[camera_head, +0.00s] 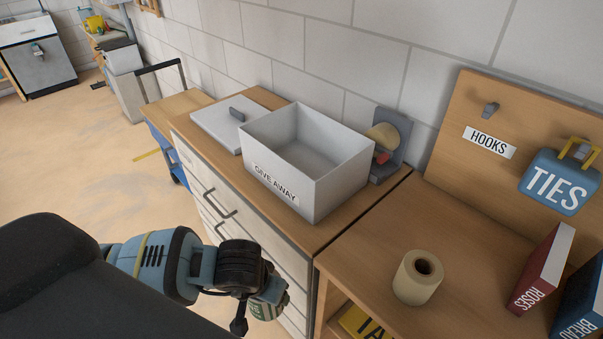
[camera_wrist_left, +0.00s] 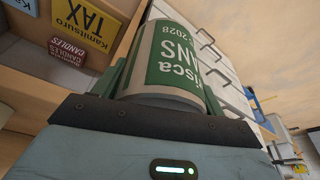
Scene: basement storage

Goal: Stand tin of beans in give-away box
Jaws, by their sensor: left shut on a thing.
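The give-away box (camera_head: 277,191) is an open white box labelled GIVE AWAY, standing on the wooden top of a drawer cabinet in the head view; the part of its inside that shows is empty. The tin of beans (camera_wrist_left: 172,62) has a green and white label and fills the middle of the left wrist view. My left gripper (camera_head: 262,298) is shut on the tin, in front of the cabinet's drawers and below the box. Only part of the tin (camera_head: 268,308) shows past the gripper in the head view. My right gripper is out of view.
A grey-white lid with a dark handle (camera_head: 217,124) lies left of the box. A grey device with a yellow disc (camera_head: 388,140) stands behind its right side. A tape roll (camera_head: 418,277) and books (camera_head: 543,268) are on the right-hand bench.

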